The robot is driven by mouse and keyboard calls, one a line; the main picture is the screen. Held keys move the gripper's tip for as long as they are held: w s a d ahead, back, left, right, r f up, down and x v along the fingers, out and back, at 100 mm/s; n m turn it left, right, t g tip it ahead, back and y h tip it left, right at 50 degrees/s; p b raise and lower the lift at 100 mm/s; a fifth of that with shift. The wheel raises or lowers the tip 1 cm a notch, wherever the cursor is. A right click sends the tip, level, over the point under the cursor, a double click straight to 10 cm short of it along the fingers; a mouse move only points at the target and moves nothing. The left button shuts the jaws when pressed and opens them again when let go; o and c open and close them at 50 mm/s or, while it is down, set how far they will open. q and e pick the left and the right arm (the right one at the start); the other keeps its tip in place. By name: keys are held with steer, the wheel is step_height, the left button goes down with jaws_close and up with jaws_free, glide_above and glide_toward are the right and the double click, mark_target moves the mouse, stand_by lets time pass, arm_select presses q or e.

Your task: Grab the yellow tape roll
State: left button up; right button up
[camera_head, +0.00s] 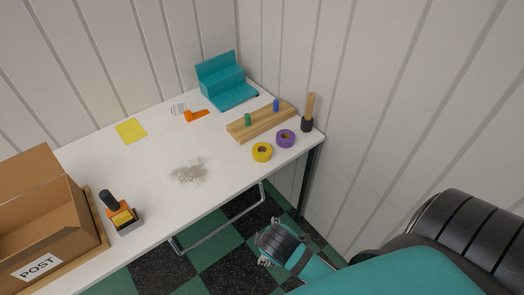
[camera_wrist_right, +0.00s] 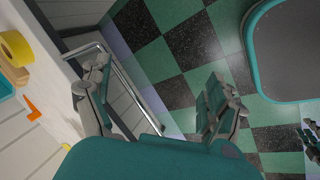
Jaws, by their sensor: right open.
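The yellow tape roll (camera_head: 262,152) lies flat near the front edge of the white table (camera_head: 150,205), towards its right end. Its yellow ring also shows at the left edge of the right wrist view (camera_wrist_right: 14,48), partly cut off. My right gripper (camera_head: 274,243) is over the floor in front of the table, lower in the picture than the roll and apart from it. In the right wrist view its fingers (camera_wrist_right: 155,92) are spread with nothing between them. Dark jointed parts at that view's right edge may be my left gripper (camera_wrist_right: 311,143), too cut off to read.
A purple tape roll (camera_head: 285,138) lies right beside the yellow one. Behind them are a wooden block with pegs (camera_head: 258,124), a brush (camera_head: 307,115) and a teal stand (camera_head: 222,82). Walls close the back and right.

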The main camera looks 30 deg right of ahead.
steer(key=w+d+r+n+t+h, duration=0.2)
steer(key=w+r+n+t+h, duration=0.15)
steer(key=w+n, duration=0.5)
steer(key=n+t+h, duration=0.3)
steer(key=n, duration=0.8)
glide_toward(262, 147)
steer(key=shift+w+d+f+m+g, duration=0.15)
steer(key=shift+w+f+m, duration=0.05)
steer(key=shift+w, duration=0.2)
steer(key=shift+w+d+f+m+g, duration=0.15)
steer(key=shift+w+f, duration=0.1)
steer(key=shift+w, duration=0.15)
steer(key=shift+d+x, duration=0.25)
steer(key=shift+x, duration=2.5)
steer(key=shift+s+r, duration=0.15)
steer(key=shift+r, duration=0.05)
steer(key=c, duration=1.3)
